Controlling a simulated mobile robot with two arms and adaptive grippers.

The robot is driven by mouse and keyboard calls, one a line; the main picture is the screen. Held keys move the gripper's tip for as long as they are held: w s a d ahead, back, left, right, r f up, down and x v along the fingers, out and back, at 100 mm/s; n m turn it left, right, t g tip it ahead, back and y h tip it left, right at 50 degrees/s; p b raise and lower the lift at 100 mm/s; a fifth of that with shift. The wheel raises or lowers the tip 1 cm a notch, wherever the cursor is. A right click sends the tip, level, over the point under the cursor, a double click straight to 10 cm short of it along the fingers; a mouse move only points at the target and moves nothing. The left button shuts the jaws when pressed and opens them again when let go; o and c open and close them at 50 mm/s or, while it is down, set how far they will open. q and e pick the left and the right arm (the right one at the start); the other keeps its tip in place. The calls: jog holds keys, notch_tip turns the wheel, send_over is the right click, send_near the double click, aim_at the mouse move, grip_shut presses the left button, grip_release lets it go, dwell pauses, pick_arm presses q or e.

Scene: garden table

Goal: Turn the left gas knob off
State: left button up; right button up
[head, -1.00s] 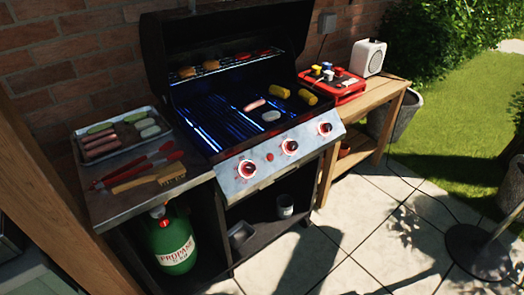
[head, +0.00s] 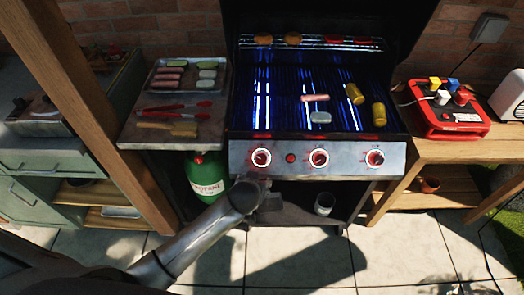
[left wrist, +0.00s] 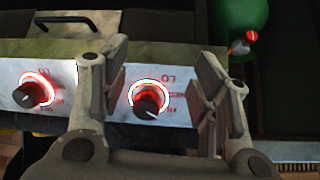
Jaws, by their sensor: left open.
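The left gas knob (head: 261,158) is the leftmost of three knobs on the grill's front panel (head: 340,164). It has a dark handle and a red-lit ring. My left gripper (head: 268,186) is just below this knob, and the arm comes in from the lower left. In the left wrist view the picture is upside down, and the left knob (left wrist: 148,97) shows between the two open fingers of my left gripper (left wrist: 168,92). The fingers appear apart from the knob; depth is hard to judge. The middle knob (left wrist: 34,90) is left of the fingers. My right gripper is not visible.
A red button (head: 291,158) sits between the left and middle knobs (head: 319,158). A green propane tank (head: 207,178) stands below left; it also shows in the wrist view (left wrist: 238,22). The right knob (head: 374,158) is farther along. Food lies on the grate; tongs (head: 176,108) lie left.

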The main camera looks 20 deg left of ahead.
aim_at(261, 159)
pick_arm(q)
notch_tip(261, 159, up, 9)
jog(key=n+t+p, duration=0.1)
jog(key=x, duration=0.5)
jog(key=w+r+x, duration=0.1)
jog(key=x, duration=0.2)
jog(key=shift+w+d+f+p, duration=0.25)
jog(key=shift+f+p, duration=0.05)
jog(key=shift+x, duration=1)
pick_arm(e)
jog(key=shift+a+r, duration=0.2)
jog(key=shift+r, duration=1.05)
